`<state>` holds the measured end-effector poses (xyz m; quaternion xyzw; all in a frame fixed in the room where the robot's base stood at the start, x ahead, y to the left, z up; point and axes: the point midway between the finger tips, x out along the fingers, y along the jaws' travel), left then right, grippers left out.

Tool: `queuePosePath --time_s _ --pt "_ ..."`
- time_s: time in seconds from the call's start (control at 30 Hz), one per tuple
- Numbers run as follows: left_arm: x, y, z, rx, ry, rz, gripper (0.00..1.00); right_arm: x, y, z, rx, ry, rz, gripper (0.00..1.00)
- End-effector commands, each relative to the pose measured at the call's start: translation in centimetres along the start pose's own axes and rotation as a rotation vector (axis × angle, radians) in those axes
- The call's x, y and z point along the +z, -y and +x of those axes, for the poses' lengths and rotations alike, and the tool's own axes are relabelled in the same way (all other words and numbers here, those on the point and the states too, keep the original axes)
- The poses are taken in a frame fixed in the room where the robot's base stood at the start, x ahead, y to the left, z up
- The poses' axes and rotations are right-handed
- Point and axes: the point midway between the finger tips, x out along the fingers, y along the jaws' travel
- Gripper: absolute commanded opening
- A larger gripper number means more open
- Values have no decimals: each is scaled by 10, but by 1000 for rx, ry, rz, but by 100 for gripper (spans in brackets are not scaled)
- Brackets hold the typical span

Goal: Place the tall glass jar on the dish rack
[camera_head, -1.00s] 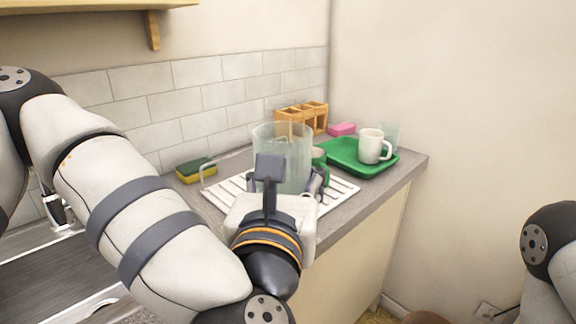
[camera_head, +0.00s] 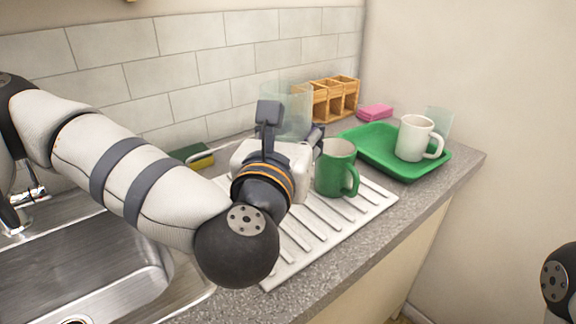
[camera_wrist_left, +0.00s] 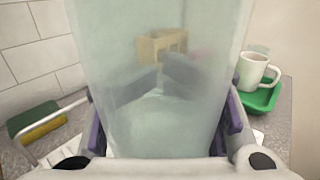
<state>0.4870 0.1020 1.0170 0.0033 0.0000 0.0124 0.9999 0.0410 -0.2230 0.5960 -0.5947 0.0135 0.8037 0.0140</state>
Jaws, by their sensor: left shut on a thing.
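The tall glass jar (camera_head: 292,100) is clear, pale green and upright, held beyond my left wrist over the back part of the counter. It fills the middle of the left wrist view (camera_wrist_left: 155,60). My left gripper (camera_head: 292,128) is shut on it, with a finger on each side in the left wrist view (camera_wrist_left: 167,125). The jar's base is hidden by the gripper, so I cannot tell whether it touches anything. The white, slatted dish rack (camera_head: 296,262) lies on the counter below and right of the gripper. My right gripper is out of view.
A green mug (camera_head: 336,168) stands on the rack right of my gripper. A wooden holder (camera_head: 335,98), pink sponge (camera_head: 375,111) and yellow-green sponge (camera_head: 197,158) are behind. The sink (camera_head: 80,285) is left.

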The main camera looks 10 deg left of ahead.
Motion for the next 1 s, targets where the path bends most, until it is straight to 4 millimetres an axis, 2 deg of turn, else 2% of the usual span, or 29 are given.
queuePosePath --time_s 0.1,0.23,0.47,0.53,0.67,1.0 --pt "-25 -8 16 2 -4 1 0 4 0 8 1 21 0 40" --pt "-41 -15 30 1 -2 1 0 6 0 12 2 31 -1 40" --pt "-53 -19 40 1 2 -1 0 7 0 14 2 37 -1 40" --pt "-62 -22 46 1 0 1 0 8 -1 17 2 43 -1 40" --pt "-88 -21 44 -2 -2 1 0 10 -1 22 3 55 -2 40" --pt "-91 -21 44 -1 2 -1 0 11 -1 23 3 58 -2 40"
